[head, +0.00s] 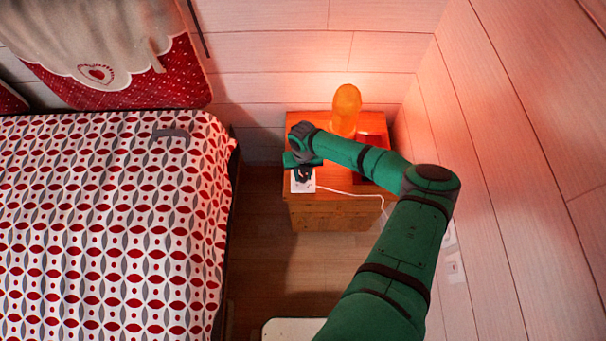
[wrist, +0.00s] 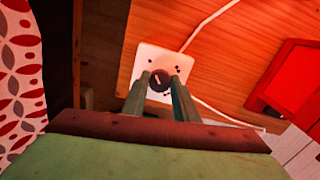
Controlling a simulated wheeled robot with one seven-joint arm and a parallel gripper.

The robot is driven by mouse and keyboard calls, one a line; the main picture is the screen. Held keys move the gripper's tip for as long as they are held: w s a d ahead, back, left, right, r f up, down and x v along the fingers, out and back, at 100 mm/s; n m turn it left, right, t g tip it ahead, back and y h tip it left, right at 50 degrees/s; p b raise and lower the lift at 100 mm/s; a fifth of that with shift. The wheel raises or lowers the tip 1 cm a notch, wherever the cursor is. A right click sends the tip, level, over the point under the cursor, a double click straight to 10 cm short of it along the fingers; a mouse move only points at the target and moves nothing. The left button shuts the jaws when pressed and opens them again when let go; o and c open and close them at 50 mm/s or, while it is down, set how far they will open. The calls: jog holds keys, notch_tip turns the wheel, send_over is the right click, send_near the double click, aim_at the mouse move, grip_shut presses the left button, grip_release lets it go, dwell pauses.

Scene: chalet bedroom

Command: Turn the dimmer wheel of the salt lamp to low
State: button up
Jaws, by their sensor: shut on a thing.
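The salt lamp (head: 346,108) glows orange at the back of the wooden nightstand (head: 335,215). Its dimmer is a white square plate (head: 309,184) at the nightstand's front left edge, with a cord leading off to the right. In the wrist view the white plate (wrist: 150,62) carries a dark round wheel (wrist: 158,82) with a light pointer mark and several dark dots around it. My gripper (wrist: 160,84) points down at the plate, its two fingers shut on the wheel from both sides. In the head view my gripper (head: 304,174) partly hides the plate and the wheel.
A red box-like thing (wrist: 288,78) lies on the nightstand to the right of the dimmer. The bed (head: 110,220) with its patterned cover stands to the left. A wood-panelled wall (head: 510,170) is close on the right. White cords cross the nightstand top.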

aim_at(303, 177)
jog(key=shift+a+n, duration=0.1)
jog(key=shift+n, duration=0.4)
jog(key=o, duration=1.1)
jog(key=shift+c, duration=0.2)
notch_tip(303, 177, up, 11)
